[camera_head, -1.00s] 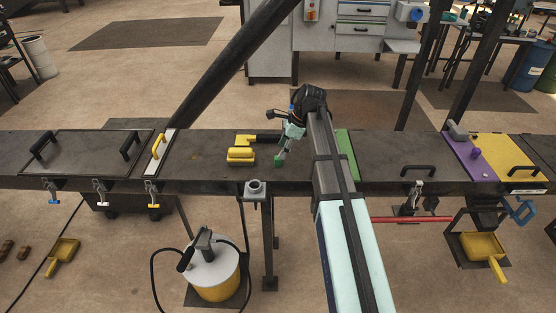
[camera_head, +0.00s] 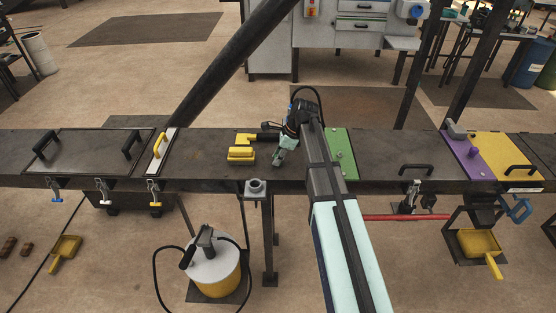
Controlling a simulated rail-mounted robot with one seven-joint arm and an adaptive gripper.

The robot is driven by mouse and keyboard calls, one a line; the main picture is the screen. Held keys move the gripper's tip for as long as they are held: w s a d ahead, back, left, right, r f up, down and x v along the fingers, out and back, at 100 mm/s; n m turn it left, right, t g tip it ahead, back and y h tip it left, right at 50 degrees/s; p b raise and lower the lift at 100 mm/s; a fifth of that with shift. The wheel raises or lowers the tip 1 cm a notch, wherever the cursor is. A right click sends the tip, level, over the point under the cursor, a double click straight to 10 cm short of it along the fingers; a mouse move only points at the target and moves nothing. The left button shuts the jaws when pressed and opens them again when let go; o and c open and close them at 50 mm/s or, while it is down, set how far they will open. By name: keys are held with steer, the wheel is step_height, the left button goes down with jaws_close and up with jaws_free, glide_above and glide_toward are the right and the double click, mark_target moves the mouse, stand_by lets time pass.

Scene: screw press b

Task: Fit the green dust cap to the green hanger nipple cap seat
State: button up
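My gripper (camera_head: 278,160) is above the dark bench top, right of the yellow brush-like pieces and left of the green plate (camera_head: 342,153). It is small and angled, so I cannot tell whether its fingers are open or shut. I cannot make out the green dust cap in the current view; it may be hidden by my gripper. The green plate lies on the bench beside my arm and shows small pale fittings (camera_head: 338,154). I cannot tell whether one of them is the green hanger nipple cap seat. My arm covers the plate's left part.
A yellow block (camera_head: 241,154) and a yellow-and-black tool (camera_head: 246,139) lie left of my gripper. A purple plate (camera_head: 468,154) and yellow plate (camera_head: 504,156) are at the right. A grease pump (camera_head: 213,270) stands below the bench front. Bench between the green and purple plates is mostly clear.

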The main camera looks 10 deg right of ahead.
steer(key=shift+r, duration=0.15)
step_height(320, 180, up, 20)
steer(key=b, duration=0.4)
stand_by(0.4)
stand_by(0.8)
jaws_close()
steer(key=shift+d+f, duration=0.1)
steer(key=shift+f, duration=0.1)
steer(key=d+f+p, duration=0.1)
steer(key=d+f, duration=0.2)
steer(key=d, duration=0.5)
steer(key=s+d+f+p, duration=0.1)
steer(key=d+f, duration=0.2)
steer(key=d, duration=0.4)
steer(key=d+f+p, duration=0.1)
steer(key=d+f, duration=0.3)
steer(key=d, duration=0.4)
steer(key=shift+s+d, duration=0.15)
steer(key=shift+d, duration=0.15)
steer(key=shift+f, duration=0.1)
